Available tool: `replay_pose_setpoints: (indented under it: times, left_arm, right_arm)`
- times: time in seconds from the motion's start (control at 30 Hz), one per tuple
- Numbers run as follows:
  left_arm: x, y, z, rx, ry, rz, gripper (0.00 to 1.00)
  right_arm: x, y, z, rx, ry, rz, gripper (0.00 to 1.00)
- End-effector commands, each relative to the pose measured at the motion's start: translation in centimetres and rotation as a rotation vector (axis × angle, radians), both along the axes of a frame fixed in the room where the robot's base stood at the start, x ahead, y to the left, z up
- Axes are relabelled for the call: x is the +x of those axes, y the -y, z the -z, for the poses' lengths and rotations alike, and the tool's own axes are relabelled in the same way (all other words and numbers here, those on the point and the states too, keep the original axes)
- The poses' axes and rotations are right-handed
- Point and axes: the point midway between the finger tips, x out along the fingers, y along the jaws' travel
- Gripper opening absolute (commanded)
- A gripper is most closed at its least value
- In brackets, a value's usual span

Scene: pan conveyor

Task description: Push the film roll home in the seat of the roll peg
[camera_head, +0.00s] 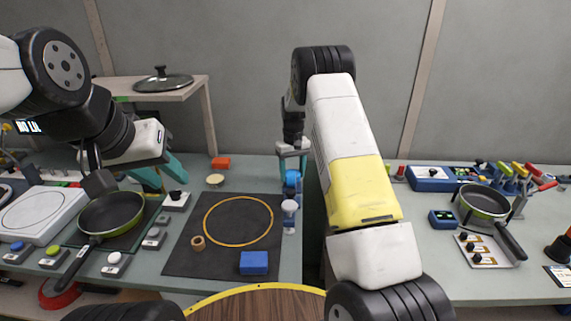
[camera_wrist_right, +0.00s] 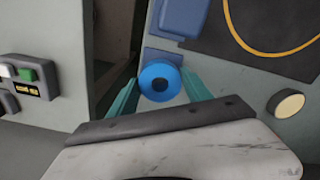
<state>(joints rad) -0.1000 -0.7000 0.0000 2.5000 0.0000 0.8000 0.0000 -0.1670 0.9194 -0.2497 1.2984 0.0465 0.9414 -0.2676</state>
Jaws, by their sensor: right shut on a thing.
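The film roll (camera_wrist_right: 160,81) is a blue ring with a dark centre. In the right wrist view it sits between the two teal fingers of my right gripper (camera_wrist_right: 160,95), which are shut on it. In the head view the blue roll (camera_head: 291,180) shows below the right gripper (camera_head: 291,163), by the right edge of the left counter. I cannot pick out the roll peg clearly, nor tell how far the roll is seated. My left gripper (camera_head: 160,176) is open and empty above the counter, beside a green-rimmed pan (camera_head: 111,213).
A dark mat (camera_head: 186,262) with an orange ring (camera_head: 205,225), a tan roll (camera_head: 198,243) and a blue block (camera_head: 253,262) lies left of the right gripper. A cream disc (camera_head: 215,180) lies behind it. A gap separates this counter from the right one, which holds another pan (camera_head: 484,201).

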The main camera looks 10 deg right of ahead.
Motion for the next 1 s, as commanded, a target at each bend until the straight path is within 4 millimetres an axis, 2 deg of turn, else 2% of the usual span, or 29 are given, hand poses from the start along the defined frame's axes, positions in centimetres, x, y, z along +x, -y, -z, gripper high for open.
replay_pose_setpoints:
  times: [1.0]
  left_arm:
    - [0.0,0.0,0.0,0.000,0.000,0.000,0.36]
  right_arm:
    - [0.0,0.0,2.6,0.000,-0.001,0.000,0.25]
